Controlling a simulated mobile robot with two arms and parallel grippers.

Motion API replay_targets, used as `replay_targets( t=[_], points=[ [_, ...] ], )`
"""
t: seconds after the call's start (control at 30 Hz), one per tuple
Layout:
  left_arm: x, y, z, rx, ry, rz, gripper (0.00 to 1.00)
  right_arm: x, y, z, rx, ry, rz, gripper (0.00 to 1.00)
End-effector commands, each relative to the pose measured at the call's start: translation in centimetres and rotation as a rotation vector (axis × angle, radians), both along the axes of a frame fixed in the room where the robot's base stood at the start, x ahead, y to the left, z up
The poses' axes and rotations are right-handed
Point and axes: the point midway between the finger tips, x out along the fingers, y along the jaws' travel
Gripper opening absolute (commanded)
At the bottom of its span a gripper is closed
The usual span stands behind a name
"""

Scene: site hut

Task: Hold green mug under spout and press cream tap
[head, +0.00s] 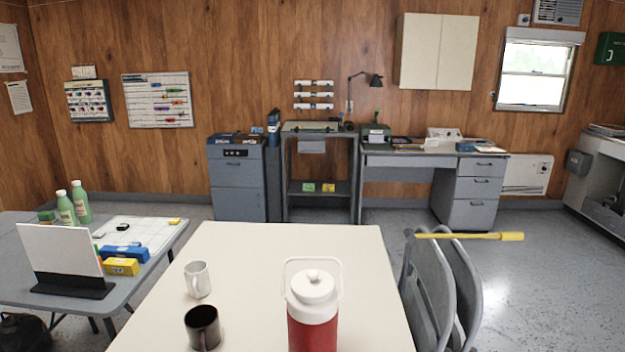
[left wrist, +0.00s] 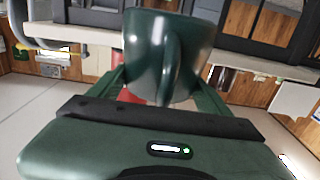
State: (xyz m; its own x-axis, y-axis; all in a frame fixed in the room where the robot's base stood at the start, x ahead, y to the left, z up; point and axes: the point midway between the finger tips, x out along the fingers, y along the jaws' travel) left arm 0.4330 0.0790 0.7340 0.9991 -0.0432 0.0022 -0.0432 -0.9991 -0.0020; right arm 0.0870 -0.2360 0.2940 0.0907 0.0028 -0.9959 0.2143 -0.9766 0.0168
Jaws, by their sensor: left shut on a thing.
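The green mug (left wrist: 150,55) is dark and glossy and fills the upper middle of the left wrist view, its handle towards the camera. My left gripper (left wrist: 163,82) is shut on it, one finger on each side. In the head view neither the green mug nor my grippers show. A red drink jug (head: 313,330) with a white lid and raised handle stands at the near edge of the cream table (head: 280,245). Its lower part is cut off, and no spout or tap shows. A patch of red (left wrist: 130,95) shows behind the mug in the left wrist view.
A white mug (head: 198,280) and a black mug (head: 202,328) stand on the table left of the jug. Grey folding chairs (head: 430,290) stand at the right edge. A grey side table (head: 40,250) with bottles and boxes is at left. The table's far part is bare.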

Motion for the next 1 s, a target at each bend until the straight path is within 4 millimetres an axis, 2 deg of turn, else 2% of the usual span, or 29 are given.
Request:
replay_targets(
  t=[0.07,0.4,0.5,0.63,1.0],
  points=[
    [1.5,-1.9,0.9,-0.007,-0.006,0.003,0.23,0.0,0.0,0.9,0.000,0.000,0.000,1.00],
    [6.4,-8.4,0.6,-0.005,-0.004,0.001,0.23,0.1,0.0,0.9,0.000,-0.001,0.000,1.00],
    [8.2,-7.9,0.7,-0.001,-0.005,0.002,0.23,0.1,0.1,1.2,0.001,-0.001,-0.001,1.00],
    [9.6,-7.9,0.6,0.000,-0.004,0.002,0.23,0.1,0.1,1.1,0.001,-0.001,-0.001,1.00],
    [10.2,-7.9,0.5,-0.001,-0.003,0.001,0.23,0.1,0.1,1.1,0.001,-0.002,-0.002,1.00]
  ],
)
